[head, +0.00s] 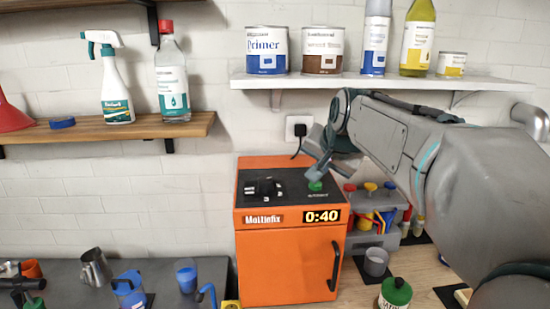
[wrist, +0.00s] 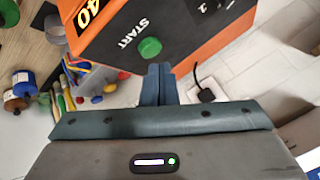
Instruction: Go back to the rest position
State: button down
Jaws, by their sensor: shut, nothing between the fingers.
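My gripper (head: 318,168) is above the top of the orange Multifix machine (head: 285,265), near its green start button (head: 315,186). In the wrist view my gripper (wrist: 158,72) has its fingers together and empty. Its tips are just beside the green button (wrist: 150,47); I cannot tell whether they touch it. The machine's display reads 0:40 and its front door is shut. My arm reaches in from the right side of the head view.
A white shelf (head: 350,82) with cans and bottles is above the machine. A wooden shelf (head: 110,129) is at left. Right of the machine stand a grey tool holder (head: 385,238), a grey cup (head: 376,262) and a green-capped bottle (head: 395,294). A socket (head: 299,128) is behind.

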jog(key=s+f+n+g, duration=0.2)
jog(key=s+f+n, duration=0.1)
jog(key=s+f, duration=0.7)
jog(key=s+f+n+g, duration=0.3)
jog(key=s+f, duration=0.7)
jog(key=s, duration=0.5)
jog(key=shift+n+h, duration=0.4)
jog(key=shift+n, duration=0.1)
dwell(2.8)
